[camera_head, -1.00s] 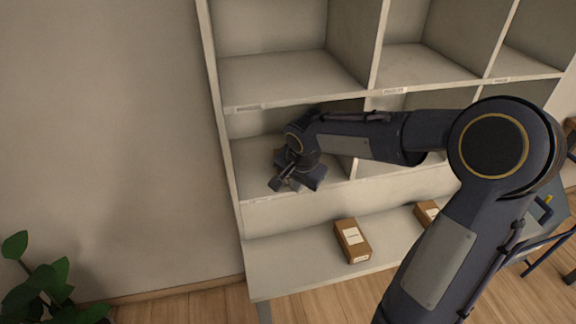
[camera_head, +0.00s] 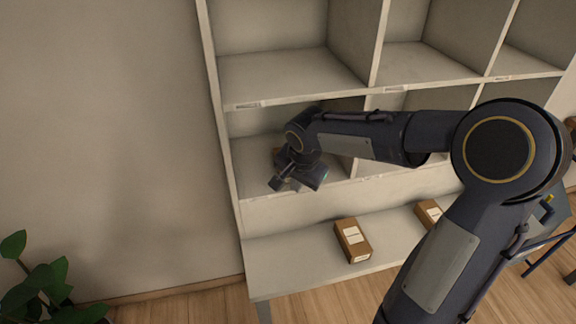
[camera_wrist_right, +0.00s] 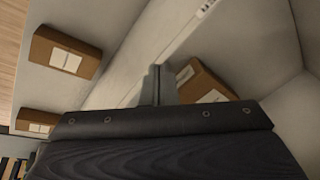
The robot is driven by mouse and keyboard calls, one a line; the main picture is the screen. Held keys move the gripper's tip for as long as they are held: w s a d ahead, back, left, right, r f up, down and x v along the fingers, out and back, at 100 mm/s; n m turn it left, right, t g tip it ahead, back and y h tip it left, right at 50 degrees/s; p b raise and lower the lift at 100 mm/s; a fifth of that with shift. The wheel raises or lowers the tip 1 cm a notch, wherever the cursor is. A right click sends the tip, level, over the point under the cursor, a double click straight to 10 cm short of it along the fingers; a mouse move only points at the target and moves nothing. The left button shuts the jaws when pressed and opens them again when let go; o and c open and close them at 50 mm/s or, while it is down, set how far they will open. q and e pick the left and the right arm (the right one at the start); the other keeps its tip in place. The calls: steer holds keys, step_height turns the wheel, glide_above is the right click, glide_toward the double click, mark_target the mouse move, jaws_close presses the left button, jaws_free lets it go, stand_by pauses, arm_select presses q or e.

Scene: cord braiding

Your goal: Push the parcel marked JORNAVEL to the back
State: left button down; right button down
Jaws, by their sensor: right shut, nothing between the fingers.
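My right gripper (camera_head: 284,185) is shut and empty, at the lower left compartment of the shelf unit. In the right wrist view its closed fingers (camera_wrist_right: 157,86) stand right beside a brown parcel (camera_wrist_right: 204,82) with white labels inside that compartment. I cannot tell whether they touch. In the head view my wrist hides nearly all of this parcel. The lettering on its labels is too small to read, so I cannot confirm the name JORNAVEL. My left gripper is not in view.
Two more brown parcels lie on the ledge below, one left (camera_head: 352,240) and one right (camera_head: 428,213). The shelf unit (camera_head: 290,104) has dividers and a side wall around the compartment. A plant (camera_head: 40,275) stands at the lower left.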

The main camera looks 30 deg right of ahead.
step_height(320, 180, up, 7)
steer(key=p, duration=0.4)
stand_by(0.5)
